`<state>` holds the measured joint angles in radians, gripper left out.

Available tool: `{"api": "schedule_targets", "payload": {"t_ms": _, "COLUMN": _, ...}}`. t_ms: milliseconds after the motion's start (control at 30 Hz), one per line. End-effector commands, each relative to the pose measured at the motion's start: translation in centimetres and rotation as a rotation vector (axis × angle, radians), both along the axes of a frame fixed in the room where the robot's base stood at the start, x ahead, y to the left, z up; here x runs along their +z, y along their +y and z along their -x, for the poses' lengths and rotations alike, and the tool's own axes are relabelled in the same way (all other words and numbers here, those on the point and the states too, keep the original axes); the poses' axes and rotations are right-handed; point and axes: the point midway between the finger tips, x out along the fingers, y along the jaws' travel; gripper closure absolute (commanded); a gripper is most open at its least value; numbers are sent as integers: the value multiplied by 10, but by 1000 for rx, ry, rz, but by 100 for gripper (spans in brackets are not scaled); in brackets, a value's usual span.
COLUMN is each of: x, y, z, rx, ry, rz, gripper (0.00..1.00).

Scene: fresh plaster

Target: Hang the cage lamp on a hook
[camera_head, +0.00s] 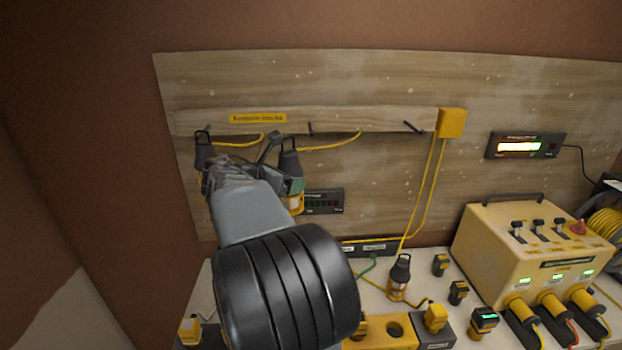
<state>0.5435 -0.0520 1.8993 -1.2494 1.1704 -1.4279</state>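My gripper (281,168) is raised in front of the wooden hook rail (375,119), and my arm hides part of it. A cage lamp (290,163) with a black top and amber lower part is upright at the gripper, off the table. It appears held between the fingers, though their contact is partly hidden. Its top loop shows just left of and below the middle hook (310,128), seemingly apart from it. The right hook (412,127) is bare. Another dark-topped lamp (204,152) is at the rail's left end, partly covered by my arm.
A third lamp (399,278) stands on the white table, among several small yellow-black plugs (458,292). A yellow power box (530,245) stands at the right. Yellow cables run along the rail and down from a yellow junction box (451,122). A small dark display (324,201) is right of the gripper.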

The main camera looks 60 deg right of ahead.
Motion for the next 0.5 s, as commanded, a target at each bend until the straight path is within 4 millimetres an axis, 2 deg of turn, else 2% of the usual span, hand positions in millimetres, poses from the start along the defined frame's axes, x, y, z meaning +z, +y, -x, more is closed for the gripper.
{"api": "schedule_targets", "payload": {"t_ms": 33, "x": 5, "y": -6, "z": 15, "rx": -53, "ry": -4, "rz": 2, "gripper": 62}}
{"api": "schedule_targets", "payload": {"t_ms": 100, "x": 10, "y": -11, "z": 31, "rx": -111, "ry": -3, "rz": 2, "gripper": 62}}
{"api": "schedule_targets", "payload": {"t_ms": 200, "x": 16, "y": -14, "z": 48, "rx": -167, "ry": -2, "rz": 2, "gripper": 62}}
{"api": "schedule_targets", "payload": {"t_ms": 333, "x": 19, "y": -16, "z": 59, "rx": -203, "ry": 0, "rz": 1, "gripper": 62}}
{"api": "schedule_targets", "payload": {"t_ms": 500, "x": 19, "y": -21, "z": 58, "rx": -213, "ry": -1, "rz": 1, "gripper": 62}}
